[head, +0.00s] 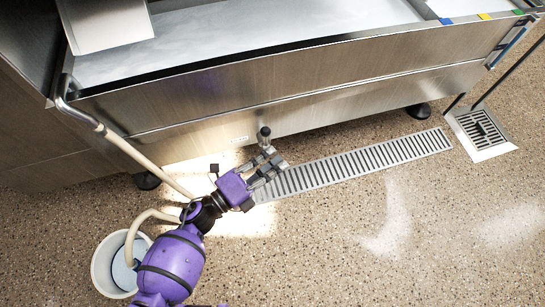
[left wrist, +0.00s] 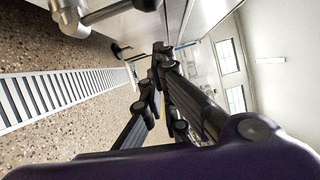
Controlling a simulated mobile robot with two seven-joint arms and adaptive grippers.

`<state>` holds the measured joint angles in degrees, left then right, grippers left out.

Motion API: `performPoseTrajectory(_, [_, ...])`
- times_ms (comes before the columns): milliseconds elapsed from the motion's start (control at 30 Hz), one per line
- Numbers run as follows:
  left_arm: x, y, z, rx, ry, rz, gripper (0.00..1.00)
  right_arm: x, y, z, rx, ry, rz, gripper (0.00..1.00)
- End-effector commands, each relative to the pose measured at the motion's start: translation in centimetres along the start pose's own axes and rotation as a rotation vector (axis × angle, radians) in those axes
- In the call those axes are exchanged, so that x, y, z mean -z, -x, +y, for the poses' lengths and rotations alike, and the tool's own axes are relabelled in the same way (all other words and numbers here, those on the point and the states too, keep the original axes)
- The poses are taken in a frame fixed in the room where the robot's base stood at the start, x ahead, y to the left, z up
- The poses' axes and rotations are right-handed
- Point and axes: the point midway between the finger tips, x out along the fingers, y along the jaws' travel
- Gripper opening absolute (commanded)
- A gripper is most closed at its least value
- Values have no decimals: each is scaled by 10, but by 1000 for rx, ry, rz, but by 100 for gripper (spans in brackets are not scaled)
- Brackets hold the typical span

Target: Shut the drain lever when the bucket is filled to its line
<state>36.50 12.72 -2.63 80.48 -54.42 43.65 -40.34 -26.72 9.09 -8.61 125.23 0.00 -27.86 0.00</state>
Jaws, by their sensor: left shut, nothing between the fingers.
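The drain lever (head: 264,133), a short metal stem with a dark knob, stands out from the front of the steel bin. In the left wrist view a metal rod with a rounded end (left wrist: 75,20), apparently the lever, shows at the top left. My left gripper (head: 275,161) is shut and empty, just below and close to the lever; contact cannot be told. Its dark fingers also show in the left wrist view (left wrist: 157,65). The pale bucket (head: 99,268) stands on the floor at bottom left with bluish water (head: 124,274) inside. My arm hides part of it; no fill line is discernible.
A beige hose (head: 140,160) runs down from a bent pipe (head: 65,97) on the steel bin (head: 330,85). Another hose section (head: 150,214) enters the bucket. A floor grating (head: 360,165) runs right toward a square drain (head: 483,130). The speckled floor at right is clear.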

Motion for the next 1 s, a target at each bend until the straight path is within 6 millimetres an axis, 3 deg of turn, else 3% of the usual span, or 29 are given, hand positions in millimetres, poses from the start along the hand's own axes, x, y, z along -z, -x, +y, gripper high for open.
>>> performPoseTrajectory(200, [3,50,2,-6,1,2,0,-3,5,2,-3,2,-7,0])
performPoseTrajectory(433, [4,89,3,-3,1,5,0,-1,5,0,-1,-2,-2,0])
performPoseTrajectory(633, [4,101,2,-1,2,5,0,1,4,0,0,-2,1,0])
performPoseTrajectory(1000, [4,101,2,-1,2,5,0,-2,3,0,0,-1,-5,0])
